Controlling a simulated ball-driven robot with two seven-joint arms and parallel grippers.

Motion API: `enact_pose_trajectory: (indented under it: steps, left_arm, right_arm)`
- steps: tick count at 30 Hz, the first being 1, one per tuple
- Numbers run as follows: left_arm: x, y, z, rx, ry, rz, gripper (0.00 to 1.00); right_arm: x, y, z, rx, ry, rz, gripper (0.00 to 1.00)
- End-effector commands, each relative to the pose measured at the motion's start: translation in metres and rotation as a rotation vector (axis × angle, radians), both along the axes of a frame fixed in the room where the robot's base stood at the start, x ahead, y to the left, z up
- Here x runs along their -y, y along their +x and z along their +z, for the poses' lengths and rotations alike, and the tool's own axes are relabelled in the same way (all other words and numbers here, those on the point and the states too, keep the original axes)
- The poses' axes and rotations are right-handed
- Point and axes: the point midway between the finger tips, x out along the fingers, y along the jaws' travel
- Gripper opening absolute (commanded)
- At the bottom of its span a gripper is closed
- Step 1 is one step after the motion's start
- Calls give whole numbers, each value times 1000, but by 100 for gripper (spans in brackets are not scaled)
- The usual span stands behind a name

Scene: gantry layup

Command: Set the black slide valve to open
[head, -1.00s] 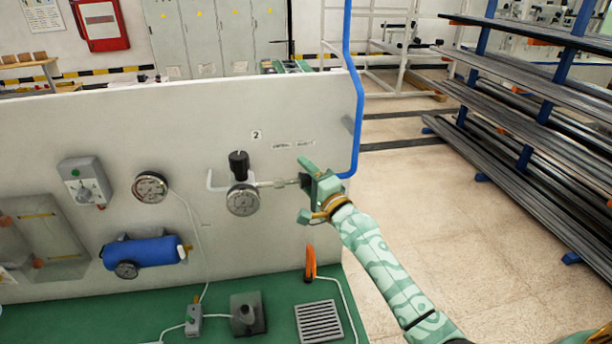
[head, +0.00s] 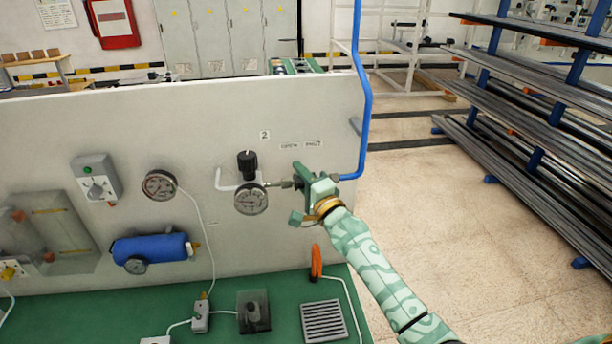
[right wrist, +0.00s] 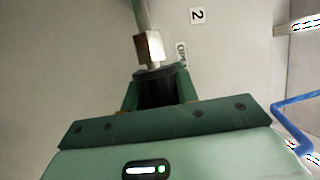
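The black slide valve (head: 297,183) sits on the metal line to the right of the round gauge (head: 251,199) on the grey panel. My right gripper (head: 299,183) covers most of it. In the right wrist view the black sleeve (right wrist: 157,91) lies between the two green fingers, which look closed on it, with a brass-coloured fitting (right wrist: 149,46) just beyond. Two small labels are above the valve; the left one (head: 290,147) seems to read OPEN and is partly visible in the right wrist view (right wrist: 181,54). My left gripper is not in view.
A black regulator knob (head: 247,163) stands above the gauge. A blue pipe (head: 365,110) runs down the panel's right edge. Another gauge (head: 159,185), a blue tank (head: 150,248) and a switch box (head: 96,179) are farther left. The green bench (head: 285,290) is below.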

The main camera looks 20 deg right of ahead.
Motion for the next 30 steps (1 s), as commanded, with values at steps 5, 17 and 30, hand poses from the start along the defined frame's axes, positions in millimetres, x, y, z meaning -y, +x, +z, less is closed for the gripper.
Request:
enact_pose_trajectory:
  steps: [5,17,30]
  left_arm:
    - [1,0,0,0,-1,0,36]
    - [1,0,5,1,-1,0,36]
    - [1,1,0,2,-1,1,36]
  right_arm:
    - [-2,0,-1,-2,0,5,51]
    - [2,-24,-5,-4,-1,4,51]
    - [16,-133,-25,-5,-2,7,51]
